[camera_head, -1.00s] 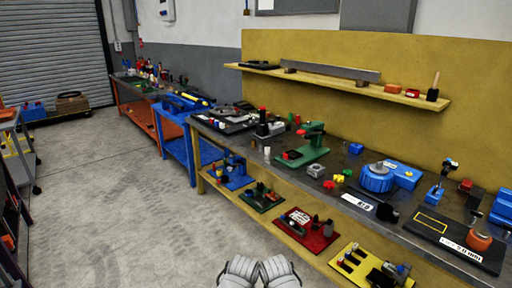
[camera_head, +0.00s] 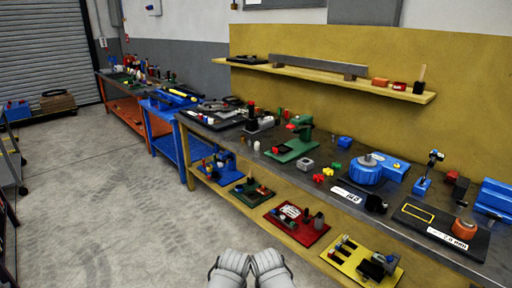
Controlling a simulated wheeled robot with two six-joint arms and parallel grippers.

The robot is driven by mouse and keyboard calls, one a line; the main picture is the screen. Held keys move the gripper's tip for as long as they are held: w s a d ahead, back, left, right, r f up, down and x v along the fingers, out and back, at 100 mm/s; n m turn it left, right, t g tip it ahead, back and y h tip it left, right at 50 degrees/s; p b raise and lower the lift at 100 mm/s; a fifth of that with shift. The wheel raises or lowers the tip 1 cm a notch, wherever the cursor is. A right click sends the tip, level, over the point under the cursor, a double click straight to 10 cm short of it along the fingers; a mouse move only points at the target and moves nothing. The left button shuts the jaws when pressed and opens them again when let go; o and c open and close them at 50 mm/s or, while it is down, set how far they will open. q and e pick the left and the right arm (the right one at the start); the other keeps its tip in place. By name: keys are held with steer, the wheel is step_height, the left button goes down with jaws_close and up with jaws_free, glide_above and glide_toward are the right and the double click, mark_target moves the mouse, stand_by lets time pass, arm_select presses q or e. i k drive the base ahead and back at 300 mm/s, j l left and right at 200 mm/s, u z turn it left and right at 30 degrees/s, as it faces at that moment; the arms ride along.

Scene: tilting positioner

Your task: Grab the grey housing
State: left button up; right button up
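A small grey block with a round dark opening on top (camera_head: 304,164), which looks like the grey housing, sits on the dark bench top (camera_head: 328,203). It is right of the green press (camera_head: 294,150) and left of red and yellow knobs (camera_head: 323,175). The blue tilting positioner (camera_head: 366,170) with its round table stands further right. Two white ribbed parts of my arms show at the bottom edge, well in front of the bench and apart from the block. My gripper fingers are not visible.
A lower yellow shelf holds blue, green, red (camera_head: 297,224) and yellow (camera_head: 361,260) trays. A black board with an orange part (camera_head: 465,228) lies at the bench's right. A yellow wall shelf (camera_head: 330,77) hangs above.

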mark_target(305, 164)
steer(key=i, duration=0.65)
steer(key=i+z, duration=0.25)
steer(key=i, duration=0.3)
steer(key=z, duration=1.2)
